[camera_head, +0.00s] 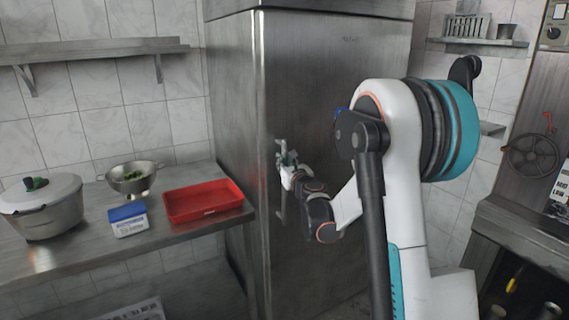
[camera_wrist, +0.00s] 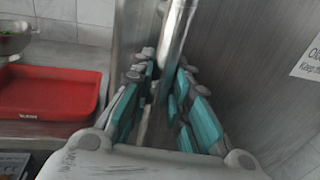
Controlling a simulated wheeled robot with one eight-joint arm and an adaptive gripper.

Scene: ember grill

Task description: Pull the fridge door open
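The fridge (camera_head: 335,110) is a tall grey metal cabinet in the middle of the head view. Its door looks closed. A metal bar handle (camera_head: 281,210) runs upright near the left edge of the door. It also shows as a round bar (camera_wrist: 177,35) in the wrist view. My gripper (camera_head: 287,162) is at the upper part of the handle. In the wrist view my gripper's teal-padded fingers (camera_wrist: 168,78) stand on both sides of the bar. They look apart, with gaps beside it; contact is hard to make out.
A metal counter (camera_head: 190,238) left of the fridge holds a red tray (camera_head: 203,202), a blue-and-white box (camera_head: 129,220), a colander (camera_head: 133,178) and a lidded pot (camera_head: 42,207). A wall shelf (camera_head: 90,48) hangs above. A metal appliance (camera_head: 528,150) with a wheel stands at right.

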